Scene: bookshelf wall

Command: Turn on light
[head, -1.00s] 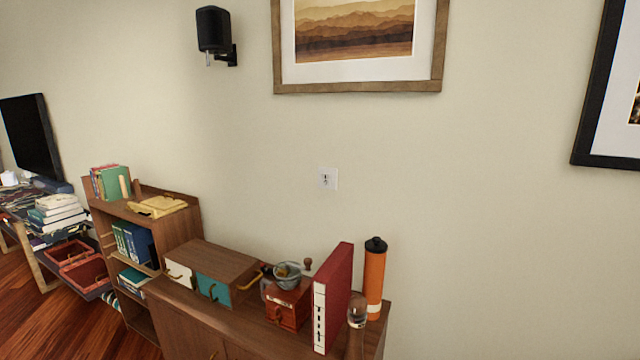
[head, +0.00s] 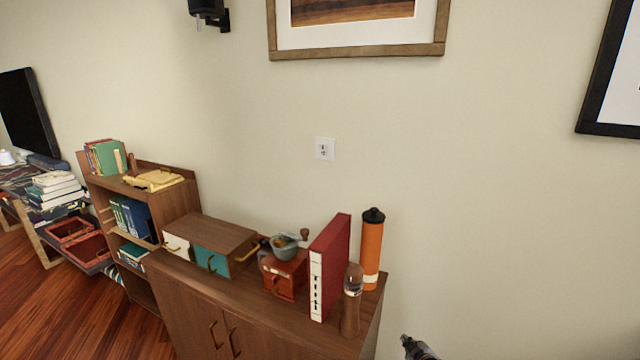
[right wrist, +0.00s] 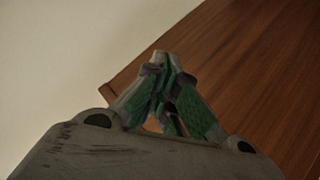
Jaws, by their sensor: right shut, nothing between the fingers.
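A small white light switch plate (head: 325,148) is on the bare wall, above the low cabinet and below the framed landscape picture. Its toggle is too small to tell which way it sits. My right gripper (head: 405,341) shows at the bottom edge of the head view, low and to the right of the cabinet, well below the switch. In the right wrist view the right gripper (right wrist: 160,60) has its fingertips together with nothing between them, with a wooden surface beyond. My left gripper is not in view.
A wooden cabinet (head: 185,299) carries a red book (head: 329,265), an orange bottle (head: 371,250), a wooden grinder (head: 351,300) and a red coffee mill (head: 284,275). A bookshelf (head: 180,205) stands to the left. The wall around the switch is clear.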

